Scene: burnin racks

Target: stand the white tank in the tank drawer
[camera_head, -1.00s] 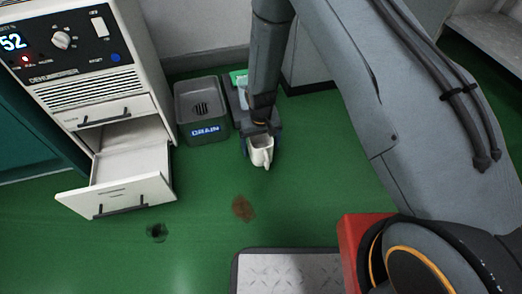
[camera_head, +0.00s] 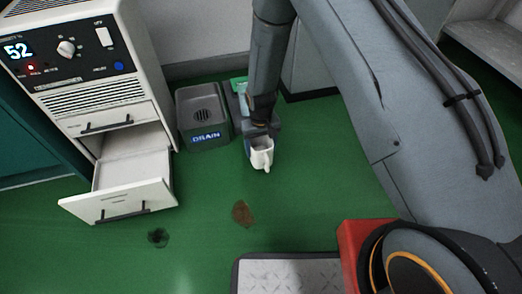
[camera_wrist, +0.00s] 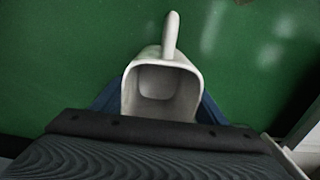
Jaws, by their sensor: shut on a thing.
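The white tank (camera_head: 262,155) is a small open-topped box with a handle. My gripper (camera_head: 262,136) is shut on it and holds it upright or nearly so. In the wrist view the tank (camera_wrist: 163,92) shows its open mouth and its handle pointing away from my gripper (camera_wrist: 160,112). The inside of the tank looks empty. The tank drawer (camera_head: 120,201) is the lower drawer of the white dehumidifier (camera_head: 100,62) and is pulled open to the left of my gripper. Its inside looks empty. Whether the tank touches the floor is unclear.
A grey drain box (camera_head: 203,118) stands between the dehumidifier and my arm. A closed upper drawer (camera_head: 106,121) is above the open one. A brown stain (camera_head: 242,213) and a dark floor spot (camera_head: 158,237) mark the green floor. A metal plate (camera_head: 288,274) lies in front.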

